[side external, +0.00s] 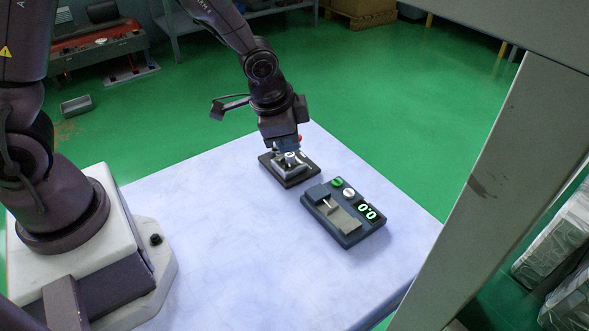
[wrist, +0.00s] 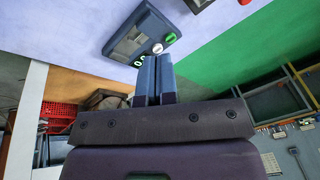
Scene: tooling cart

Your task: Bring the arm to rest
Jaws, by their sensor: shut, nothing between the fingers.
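My gripper (side external: 289,152) is shut and empty. In the side external view it hangs over a dark base (side external: 288,181) with a grey metal part on it, near the far edge of the cart top. A bit of red shows beside the fingers. The fingertips overlap the grey part in this view, so I cannot tell if they touch it. In the wrist view the two blue-grey fingers (wrist: 154,75) are pressed together with nothing between them.
A dark box (side external: 338,235) with a green button, a white button and a lit display sits right of the base; it also shows in the wrist view (wrist: 130,35). The pale cart top (side external: 215,235) is clear at left and front. A grey post (side external: 490,180) stands at right.

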